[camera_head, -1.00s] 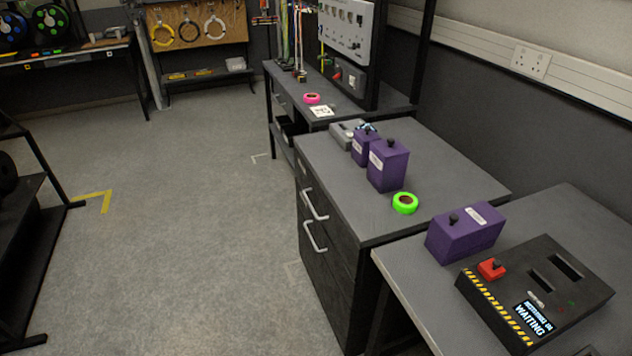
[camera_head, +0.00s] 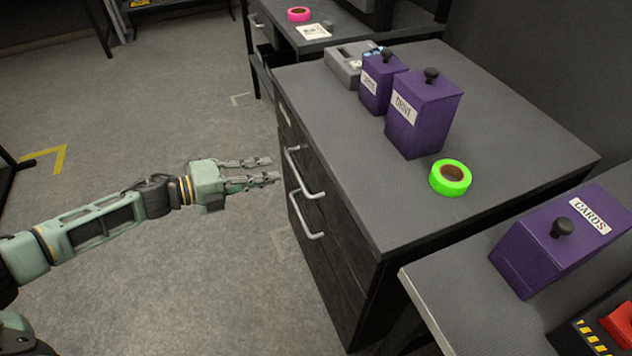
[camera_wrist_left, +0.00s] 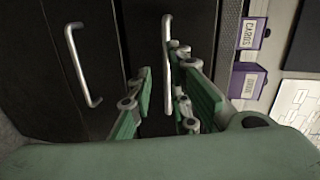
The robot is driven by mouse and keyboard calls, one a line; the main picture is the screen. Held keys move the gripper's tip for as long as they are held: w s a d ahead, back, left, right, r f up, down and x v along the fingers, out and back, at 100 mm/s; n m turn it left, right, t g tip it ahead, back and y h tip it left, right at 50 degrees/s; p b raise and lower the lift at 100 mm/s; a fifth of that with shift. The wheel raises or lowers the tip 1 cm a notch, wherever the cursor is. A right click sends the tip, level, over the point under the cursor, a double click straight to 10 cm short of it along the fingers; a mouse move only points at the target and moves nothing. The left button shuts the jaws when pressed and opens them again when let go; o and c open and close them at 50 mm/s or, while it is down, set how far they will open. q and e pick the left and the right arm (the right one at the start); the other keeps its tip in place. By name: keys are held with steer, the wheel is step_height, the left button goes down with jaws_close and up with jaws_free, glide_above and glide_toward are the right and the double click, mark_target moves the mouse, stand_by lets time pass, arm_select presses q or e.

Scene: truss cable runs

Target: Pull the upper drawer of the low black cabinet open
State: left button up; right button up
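The low black cabinet (camera_head: 350,285) has a grey top and two bar handles on its front. The upper drawer handle (camera_head: 296,172) sits above the lower handle (camera_head: 303,222). Both drawers look shut. My left gripper (camera_head: 275,170) is open, fingers pointing at the upper handle, just short of it in the head view. In the left wrist view the upper handle (camera_wrist_left: 167,45) appears between the two open fingers (camera_wrist_left: 168,75); I cannot tell whether they touch it. The lower handle (camera_wrist_left: 82,65) lies to the left there. My right gripper is not in view.
On the cabinet top are two purple boxes (camera_head: 424,112), a green tape roll (camera_head: 450,177) and a grey device (camera_head: 345,68). A bench with a purple CARDS box (camera_head: 540,255) adjoins at the right. The floor (camera_head: 170,110) left of the cabinet is clear.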

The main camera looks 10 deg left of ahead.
mark_target(296, 170)
arm_select(q)
steer(key=shift+m+g+h, duration=0.4)
steer(key=shift+m, duration=0.3)
steer(key=x, duration=0.5)
steer(key=s+d+r+x, duration=0.1)
steer(key=x, duration=0.1)
steer(key=shift+w+d, duration=0.15)
steer(key=shift+d, duration=0.1)
jaws_close()
steer(key=shift+f, duration=0.1)
